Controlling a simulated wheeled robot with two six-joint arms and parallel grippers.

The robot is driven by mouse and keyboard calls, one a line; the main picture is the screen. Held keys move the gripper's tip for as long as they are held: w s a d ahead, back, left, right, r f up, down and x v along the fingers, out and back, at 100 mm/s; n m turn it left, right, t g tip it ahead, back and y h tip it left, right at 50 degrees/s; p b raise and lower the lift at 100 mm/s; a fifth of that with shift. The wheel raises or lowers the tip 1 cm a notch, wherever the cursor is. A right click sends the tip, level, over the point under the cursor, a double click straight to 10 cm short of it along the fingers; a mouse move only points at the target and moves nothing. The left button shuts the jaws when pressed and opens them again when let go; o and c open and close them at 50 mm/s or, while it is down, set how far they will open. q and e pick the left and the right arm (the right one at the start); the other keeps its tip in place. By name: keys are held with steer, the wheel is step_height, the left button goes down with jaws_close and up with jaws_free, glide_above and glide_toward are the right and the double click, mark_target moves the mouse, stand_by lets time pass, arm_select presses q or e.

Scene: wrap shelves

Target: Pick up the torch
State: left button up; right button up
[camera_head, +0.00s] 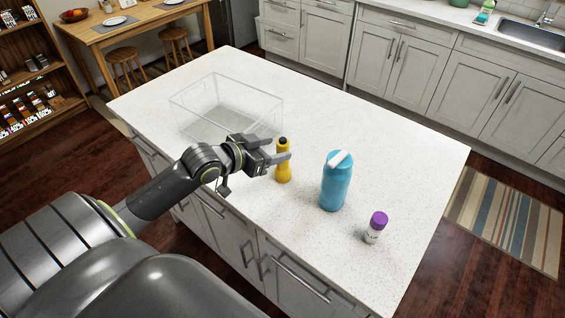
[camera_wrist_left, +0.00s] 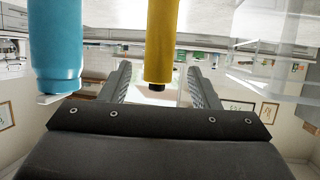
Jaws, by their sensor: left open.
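The torch (camera_head: 284,174) is yellow with a black top and stands upright on the white island counter. My left gripper (camera_head: 281,148) is at the torch's upper part, with its jaws open. In the left wrist view, which is upside down, the torch (camera_wrist_left: 160,42) stands between the two spread fingers (camera_wrist_left: 158,72), with a gap visible on each side. The fingers partly cover the torch in the head view. My right gripper is not in view.
A blue bottle (camera_head: 334,188) with a white lid stands right of the torch; it also shows in the left wrist view (camera_wrist_left: 56,45). A small white bottle with a purple cap (camera_head: 376,228) is further right. A clear open bin (camera_head: 205,118) sits left, behind my gripper.

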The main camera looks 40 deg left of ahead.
mark_target(278, 149)
arm_select(q)
steer(key=shift+x, duration=1.75)
steer(key=shift+f, duration=0.1)
jaws_close()
